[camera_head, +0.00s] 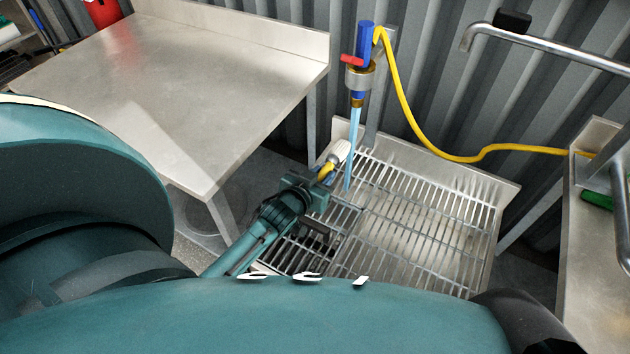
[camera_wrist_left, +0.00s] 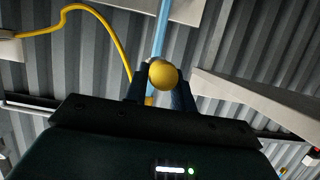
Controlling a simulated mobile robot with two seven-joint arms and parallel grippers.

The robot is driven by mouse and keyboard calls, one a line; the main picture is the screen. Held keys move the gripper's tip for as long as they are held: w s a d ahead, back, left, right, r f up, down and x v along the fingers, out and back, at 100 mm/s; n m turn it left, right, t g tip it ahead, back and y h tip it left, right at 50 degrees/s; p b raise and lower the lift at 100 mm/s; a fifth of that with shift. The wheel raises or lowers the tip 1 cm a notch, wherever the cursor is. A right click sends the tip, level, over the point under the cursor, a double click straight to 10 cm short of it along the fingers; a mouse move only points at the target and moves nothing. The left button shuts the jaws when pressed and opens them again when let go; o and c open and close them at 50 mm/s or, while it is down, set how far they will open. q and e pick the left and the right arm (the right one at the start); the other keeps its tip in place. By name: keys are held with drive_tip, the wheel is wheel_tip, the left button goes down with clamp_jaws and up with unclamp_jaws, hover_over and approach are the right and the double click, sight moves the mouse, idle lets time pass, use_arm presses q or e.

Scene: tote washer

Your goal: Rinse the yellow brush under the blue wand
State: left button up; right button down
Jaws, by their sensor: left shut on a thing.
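The blue wand (camera_head: 365,45) hangs upright in a bracket on a post at the back, with a red lever and a yellow hose. A light-blue stream (camera_head: 352,145) runs down from it toward the grate. My left gripper (camera_head: 328,178) is shut on the yellow brush (camera_head: 326,171), whose pale bristle head points up and toward the stream. The brush head is just left of the stream; I cannot tell if they touch. In the left wrist view the brush's round yellow end (camera_wrist_left: 163,74) sits between the fingers, with the stream behind it. My right gripper is not in view.
A metal grate (camera_head: 420,215) with a raised back edge lies below the wand. A bare steel table (camera_head: 180,85) stands to the left. The yellow hose (camera_head: 405,105) loops to a steel counter (camera_head: 590,260) on the right. A bent metal pipe (camera_head: 545,45) reaches in at upper right.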

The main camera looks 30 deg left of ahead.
sight(330, 163)
use_arm(q)
drive_tip(key=w, duration=0.2)
drive_tip(key=shift+w+a+b, duration=0.1)
drive_tip(key=shift+w+b, duration=0.25)
drive_tip(key=shift+w, duration=0.05)
drive_tip(key=shift+w+b, duration=0.3)
drive_tip(key=shift+w, duration=0.7)
drive_tip(key=shift+w+a, duration=0.1)
drive_tip(key=shift+w, duration=0.3)
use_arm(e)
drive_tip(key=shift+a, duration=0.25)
